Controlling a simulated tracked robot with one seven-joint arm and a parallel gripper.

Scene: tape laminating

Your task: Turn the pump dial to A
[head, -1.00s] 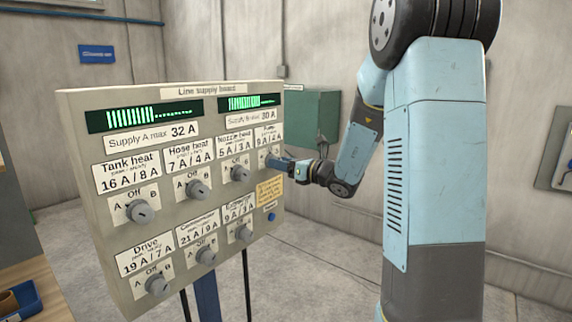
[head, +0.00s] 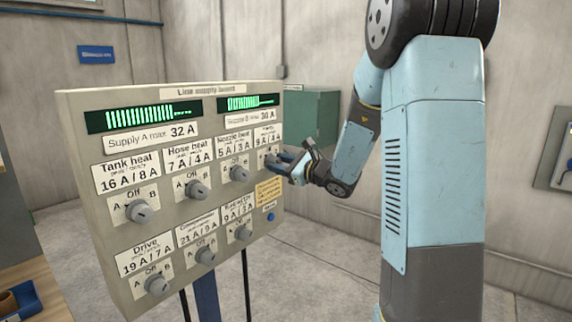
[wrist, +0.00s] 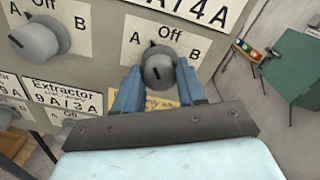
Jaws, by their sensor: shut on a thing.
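The pump dial (wrist: 158,72) is a grey round knob at the top right of the board; it also shows in the head view (head: 271,158), partly hidden by my fingers. In the wrist view its pointer tip is up and to the left, between the letters A and Off. My gripper (wrist: 157,86) is shut on this knob, one blue finger on each side. In the head view my gripper (head: 281,162) reaches the board from the right.
The line supply board (head: 98,255) carries several other dials; the nozzle heat dial (head: 239,174) is left of the pump dial. The Supply A bar (head: 140,114) and Supply B bar (head: 245,103) are lit green. A green cabinet (head: 315,118) stands behind.

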